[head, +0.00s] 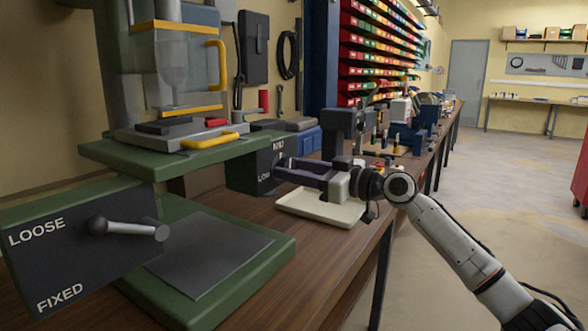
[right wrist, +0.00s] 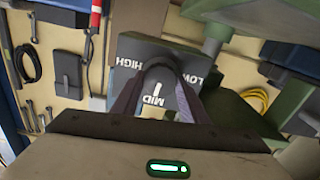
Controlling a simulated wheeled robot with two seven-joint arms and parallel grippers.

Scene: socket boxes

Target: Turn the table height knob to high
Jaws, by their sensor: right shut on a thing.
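The height knob's dark box (head: 248,170) stands on the bench beside the green press, with MID and LOW readable in the head view. In the right wrist view the box (right wrist: 128,48) shows HIGH on the left, LOW on the right and MID nearest me. My right gripper (head: 282,168) reaches in from the right, at the box's front. Its fingers (right wrist: 157,82) are shut on the dark round knob (right wrist: 157,72), which they partly hide. A short white line shows by the word MID. My left gripper is out of view.
A green press (head: 205,150) with a LOOSE/FIXED lever (head: 125,228) fills the left. A cream tray (head: 320,208) lies beneath my right gripper. Tools and bins line the bench behind. The floor at right is open.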

